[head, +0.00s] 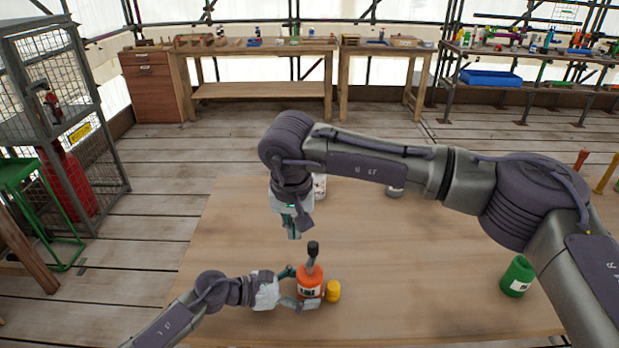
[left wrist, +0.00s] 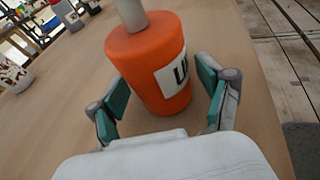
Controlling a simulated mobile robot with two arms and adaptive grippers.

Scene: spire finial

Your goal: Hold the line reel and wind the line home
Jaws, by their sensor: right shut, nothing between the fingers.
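The orange line reel (head: 309,281) stands upright on the wooden table, with a white label on its side. A grey stem with a dark knob (head: 313,249) rises from its top. In the left wrist view the reel (left wrist: 150,65) stands between the teal-padded fingers of my left gripper (left wrist: 162,95). In the head view my left gripper (head: 296,287) is low at the reel's left. My right gripper (head: 293,229) points down, shut and empty, above and behind the reel's knob.
A small yellow cylinder (head: 333,291) stands close at the reel's right. A green container (head: 517,276) is at the table's right. Two pale containers, one (head: 319,186) partly behind my right arm, stand at the back. The table (head: 420,290) is otherwise mostly clear.

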